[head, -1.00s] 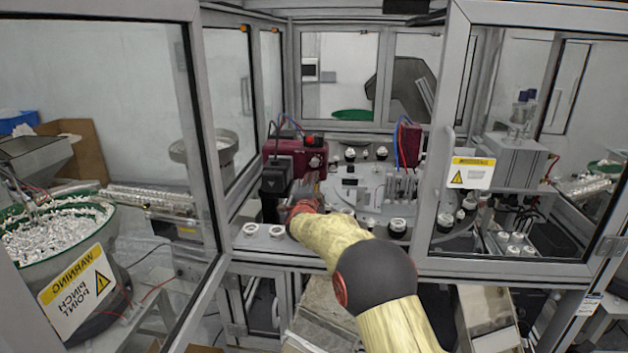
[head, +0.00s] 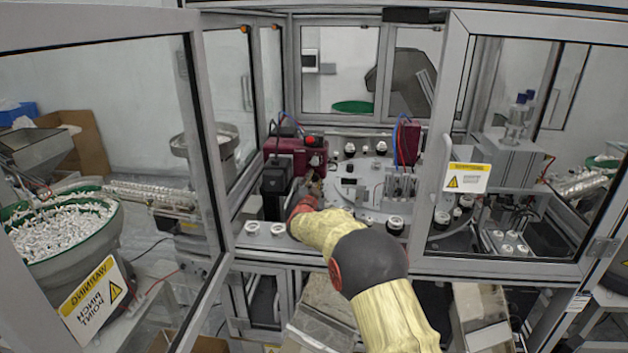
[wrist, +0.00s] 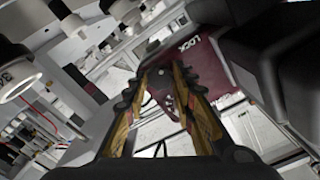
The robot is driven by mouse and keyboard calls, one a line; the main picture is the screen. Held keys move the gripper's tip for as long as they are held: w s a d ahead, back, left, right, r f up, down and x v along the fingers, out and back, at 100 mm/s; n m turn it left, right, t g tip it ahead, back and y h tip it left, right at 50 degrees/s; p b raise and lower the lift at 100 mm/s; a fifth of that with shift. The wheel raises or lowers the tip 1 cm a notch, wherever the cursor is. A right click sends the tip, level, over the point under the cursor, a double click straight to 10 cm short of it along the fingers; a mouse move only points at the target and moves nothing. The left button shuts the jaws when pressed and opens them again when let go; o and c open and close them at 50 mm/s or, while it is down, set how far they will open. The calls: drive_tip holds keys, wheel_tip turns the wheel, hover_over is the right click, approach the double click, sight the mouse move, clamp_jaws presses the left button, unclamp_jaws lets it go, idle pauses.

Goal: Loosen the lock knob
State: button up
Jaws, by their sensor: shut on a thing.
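The maroon lock block (head: 285,150) stands at the left inside the open cell, and the wrist view shows its maroon face (wrist: 205,65) with the word LOCK. A dark round knob (head: 315,160) shows on the block's front face in the head view. My gripper (wrist: 160,78) reaches the block with its two yellow-and-black fingers on either side of a small grey and maroon part (wrist: 160,92), which looks like the lock knob. The fingers are shut on it. In the head view my gripper (head: 313,182) is small and lies just below the block's front; the contact is partly hidden.
A black box-shaped unit (head: 276,184) stands close at my gripper's left. A round grey plate (head: 370,185) with several white caps lies to the right. Two white rings (head: 265,229) sit on the front ledge. Open glass doors (head: 120,150) flank the opening.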

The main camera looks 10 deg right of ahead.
drive_tip(key=shift+f, duration=0.2)
idle(0.3)
drive_tip(key=o, duration=0.7)
drive_tip(key=shift+c, duration=0.2)
drive_tip(key=o, duration=0.5)
drive_tip(key=shift+r, duration=0.1)
drive_tip(key=shift+s+a, duration=0.1)
drive_tip(key=v, duration=1.1)
drive_tip(key=shift+s, duration=0.35)
drive_tip(key=shift+a, duration=0.1)
drive_tip(key=shift+r, duration=0.15)
